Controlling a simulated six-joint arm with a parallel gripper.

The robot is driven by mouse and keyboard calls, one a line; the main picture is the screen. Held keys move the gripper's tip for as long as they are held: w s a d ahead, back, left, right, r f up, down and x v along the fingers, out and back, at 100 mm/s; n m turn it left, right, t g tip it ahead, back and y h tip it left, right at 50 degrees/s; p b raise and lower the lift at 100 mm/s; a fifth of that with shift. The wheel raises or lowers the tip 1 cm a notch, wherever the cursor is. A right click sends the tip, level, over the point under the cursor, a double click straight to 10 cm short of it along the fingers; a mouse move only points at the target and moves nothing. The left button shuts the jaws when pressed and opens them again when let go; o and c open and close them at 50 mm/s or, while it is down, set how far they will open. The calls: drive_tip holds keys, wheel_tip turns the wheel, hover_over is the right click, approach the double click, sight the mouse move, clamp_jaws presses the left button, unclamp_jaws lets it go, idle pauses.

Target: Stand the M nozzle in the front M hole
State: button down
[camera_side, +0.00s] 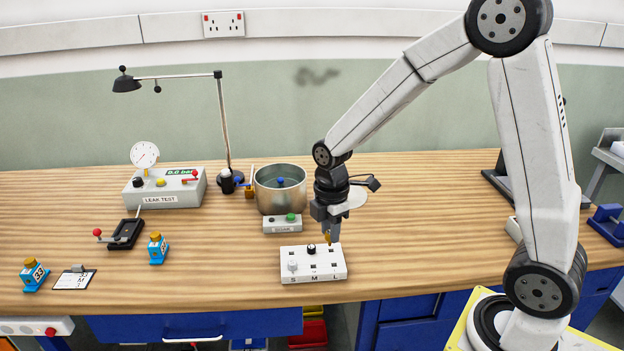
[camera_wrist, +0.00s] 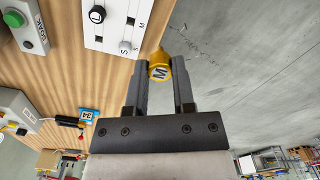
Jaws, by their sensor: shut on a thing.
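My gripper (camera_side: 331,232) is shut on the yellow M nozzle (camera_side: 327,239), above the back right part of the white nozzle rack (camera_side: 322,273). In the wrist view the fingers of my gripper (camera_wrist: 161,80) hold the nozzle (camera_wrist: 160,70) by its two sides, with its M facing the camera. The rack (camera_wrist: 110,30) has two rows of holes, with S, M and L along its front edge. A white nozzle (camera_side: 292,266) marked S (camera_wrist: 126,46) stands in the front S hole. A black nozzle (camera_side: 311,248) marked L (camera_wrist: 97,14) stands in the back row's middle hole. The front M hole (camera_side: 313,266) looks empty.
A small box with a green button (camera_side: 283,223) and a metal pot (camera_side: 280,195) stand behind the rack. A leak test box (camera_side: 165,190), a lamp (camera_side: 221,120) and blue blocks (camera_side: 157,248) are to the left.

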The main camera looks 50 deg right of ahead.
approach(313, 258)
drive_tip(key=shift+s+a+r, duration=0.25)
drive_tip(key=shift+s+a, duration=0.75)
drive_tip(key=shift+f, duration=0.15)
drive_tip(key=shift+f, duration=2.3)
drive_tip(key=shift+f, duration=1.55)
idle(0.4)
drive_tip(key=shift+c, duration=1.9)
unclamp_jaws()
drive_tip(key=shift+r, duration=0.15)
wheel_tip(313, 258, up, 7)
